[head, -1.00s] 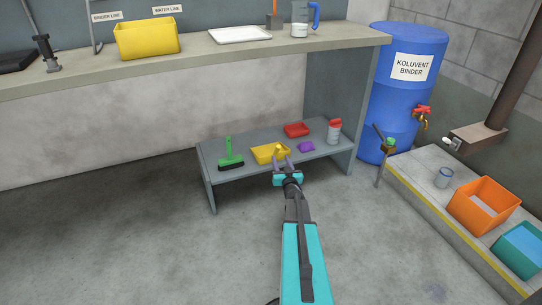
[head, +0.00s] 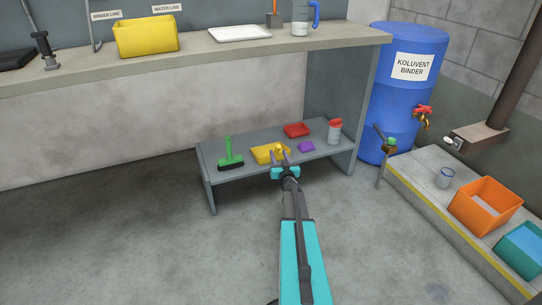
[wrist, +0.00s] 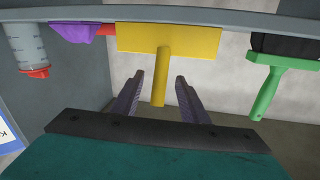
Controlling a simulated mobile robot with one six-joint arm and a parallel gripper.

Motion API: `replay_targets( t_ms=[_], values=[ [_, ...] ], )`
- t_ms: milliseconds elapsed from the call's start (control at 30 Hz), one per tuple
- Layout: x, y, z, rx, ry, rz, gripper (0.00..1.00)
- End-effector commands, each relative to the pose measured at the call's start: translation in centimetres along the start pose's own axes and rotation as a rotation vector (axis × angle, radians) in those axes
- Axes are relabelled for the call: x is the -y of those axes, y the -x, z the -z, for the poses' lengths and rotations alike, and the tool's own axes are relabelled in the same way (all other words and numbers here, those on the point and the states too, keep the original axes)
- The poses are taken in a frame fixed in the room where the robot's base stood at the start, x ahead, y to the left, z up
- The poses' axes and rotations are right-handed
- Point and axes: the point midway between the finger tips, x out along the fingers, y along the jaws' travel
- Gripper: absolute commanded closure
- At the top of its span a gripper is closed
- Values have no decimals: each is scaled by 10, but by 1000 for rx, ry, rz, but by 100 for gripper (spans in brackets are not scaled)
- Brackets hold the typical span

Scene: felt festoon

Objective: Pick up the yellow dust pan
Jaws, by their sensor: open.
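The yellow dust pan (head: 264,154) lies on the low grey shelf (head: 215,180), near its front edge. Its handle points toward my gripper (head: 279,158). In the wrist view the picture is upside down, and the dust pan (wrist: 168,38) hangs at the top centre with its handle reaching down. My gripper (wrist: 161,88) is open, with its two fingers on either side of the handle's end. A gap shows between each finger and the handle. In the head view my gripper covers part of the handle.
A purple item (head: 306,147), a red tray (head: 297,130) and a red-topped canister (head: 334,132) are to the right and behind. The workbench (head: 230,52) overhangs the shelf. The floor in front is clear.

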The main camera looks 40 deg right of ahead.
Motion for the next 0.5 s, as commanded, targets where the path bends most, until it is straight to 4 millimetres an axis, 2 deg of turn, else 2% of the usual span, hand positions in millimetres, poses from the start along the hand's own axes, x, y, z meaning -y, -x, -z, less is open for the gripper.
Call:
replay_targets(
  t_ms=[33,233,500],
  values=[
    [0,-7,-5,-1,0,1,60],
    [0,-28,-5,-1,0,1,60],
    [1,-37,-3,0,0,1,60]
  ],
)
